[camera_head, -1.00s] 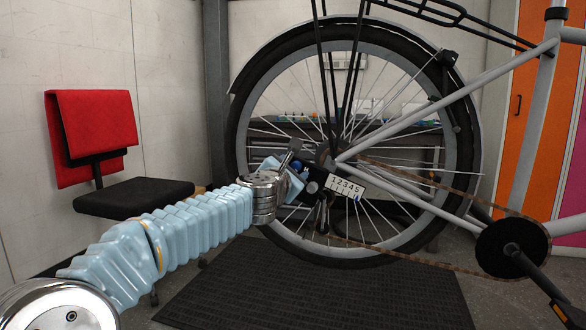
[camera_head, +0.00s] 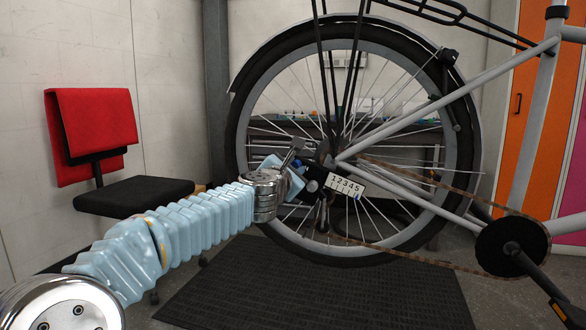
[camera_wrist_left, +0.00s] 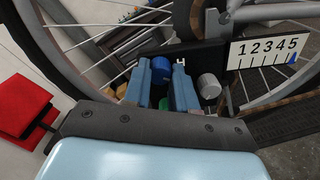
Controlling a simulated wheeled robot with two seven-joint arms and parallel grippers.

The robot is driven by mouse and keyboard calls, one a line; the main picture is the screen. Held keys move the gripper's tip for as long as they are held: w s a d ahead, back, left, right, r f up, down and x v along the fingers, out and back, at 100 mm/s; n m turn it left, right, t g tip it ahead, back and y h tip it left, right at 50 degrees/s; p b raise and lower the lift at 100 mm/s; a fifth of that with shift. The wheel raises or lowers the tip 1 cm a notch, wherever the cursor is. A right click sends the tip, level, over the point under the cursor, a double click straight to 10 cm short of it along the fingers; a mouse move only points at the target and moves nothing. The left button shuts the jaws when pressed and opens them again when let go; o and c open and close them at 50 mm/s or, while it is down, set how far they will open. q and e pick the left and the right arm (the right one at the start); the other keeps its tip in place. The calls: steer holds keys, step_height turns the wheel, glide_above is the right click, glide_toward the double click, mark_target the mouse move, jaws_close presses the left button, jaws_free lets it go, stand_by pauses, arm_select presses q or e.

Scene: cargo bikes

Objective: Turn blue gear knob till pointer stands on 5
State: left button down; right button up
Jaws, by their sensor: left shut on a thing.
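The blue gear knob (camera_wrist_left: 161,66) sits between the two light blue fingers of my left gripper (camera_wrist_left: 162,82), which is shut on it. In the head view my left gripper (camera_head: 292,168) reaches the black shifter box beside the rear wheel hub, and the knob is mostly hidden there by the gripper. The white number scale (camera_wrist_left: 264,52) reads 1 to 5, with tick marks below the numbers. A small blue pointer (camera_wrist_left: 293,57) shows at the right end of the scale, below the 5. My right gripper is out of view.
A grey knob (camera_wrist_left: 208,86) stands just right of my fingers. The bike's rear wheel (camera_head: 245,110) and spokes are close behind, with the chain to the right. A red and black chair (camera_head: 90,135) stands left. A dark mat (camera_head: 300,290) lies on the floor.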

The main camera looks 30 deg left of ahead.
arm_select(q)
steer(key=m+p, duration=0.1)
steer(key=m, duration=0.2)
steer(key=shift+r, duration=0.1)
steer(key=m+p, duration=0.1)
steer(key=m, duration=0.3)
steer(key=shift+d+p, duration=0.1)
steer(key=shift+p, duration=0.3)
steer(key=m+p, duration=0.2)
steer(key=m, duration=0.4)
steer(key=shift+p, duration=0.4)
steer(key=shift+m+p, duration=0.45)
steer(key=shift+m, duration=0.65)
steer(key=m+p, duration=0.1)
steer(key=m, duration=0.2)
steer(key=shift+m+p, duration=0.3)
steer(key=shift+p, duration=0.1)
steer(key=m+p, duration=0.2)
steer(key=m, duration=0.2)
steer(key=shift+m, duration=0.4)
steer(key=shift+f, duration=0.2)
